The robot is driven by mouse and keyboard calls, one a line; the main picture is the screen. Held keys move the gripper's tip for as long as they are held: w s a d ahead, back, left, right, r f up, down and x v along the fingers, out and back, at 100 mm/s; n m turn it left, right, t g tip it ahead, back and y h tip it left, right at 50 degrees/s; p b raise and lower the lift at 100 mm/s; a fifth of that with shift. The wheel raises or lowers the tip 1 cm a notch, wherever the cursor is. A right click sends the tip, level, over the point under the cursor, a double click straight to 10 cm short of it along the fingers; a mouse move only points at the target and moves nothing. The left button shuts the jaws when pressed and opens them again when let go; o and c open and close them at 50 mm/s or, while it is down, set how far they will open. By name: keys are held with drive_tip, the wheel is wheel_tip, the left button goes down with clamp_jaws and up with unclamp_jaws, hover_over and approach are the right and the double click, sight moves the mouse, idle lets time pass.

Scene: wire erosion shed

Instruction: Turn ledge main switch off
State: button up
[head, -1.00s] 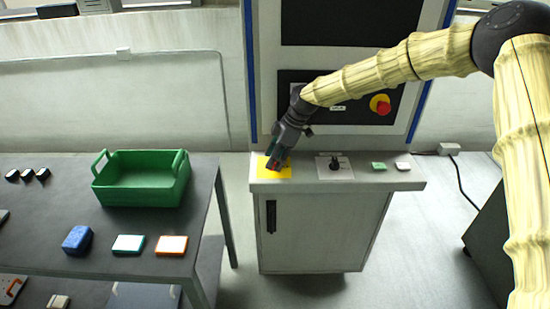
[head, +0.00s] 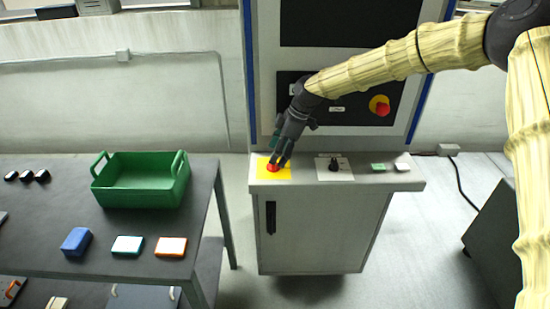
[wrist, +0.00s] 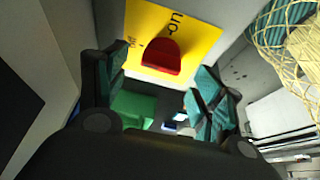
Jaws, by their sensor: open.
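The ledge main switch is a red knob (head: 273,168) on a yellow plate (head: 286,175), at the left end of the ledge (head: 305,183). In the wrist view the red knob (wrist: 162,57) shows on the yellow plate (wrist: 195,38), with the word "on" and a dark tick just above it. Another mark at the plate's left is partly cut off by a finger. My gripper (head: 279,159) is open at the knob, pointing down at a slant. In the wrist view its fingers (wrist: 158,82) stand apart, left and right of the knob; I cannot tell whether they touch it.
A black rotary knob (head: 334,164) on a white plate, a green button (head: 378,167) and a white button (head: 402,163) sit further right. A red emergency stop (head: 382,108) is on the panel behind. A green crate (head: 140,192) stands on the left table.

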drive_tip(key=v, duration=0.8)
drive_tip(key=shift+d+r, duration=0.15)
drive_tip(key=shift+r, duration=0.2)
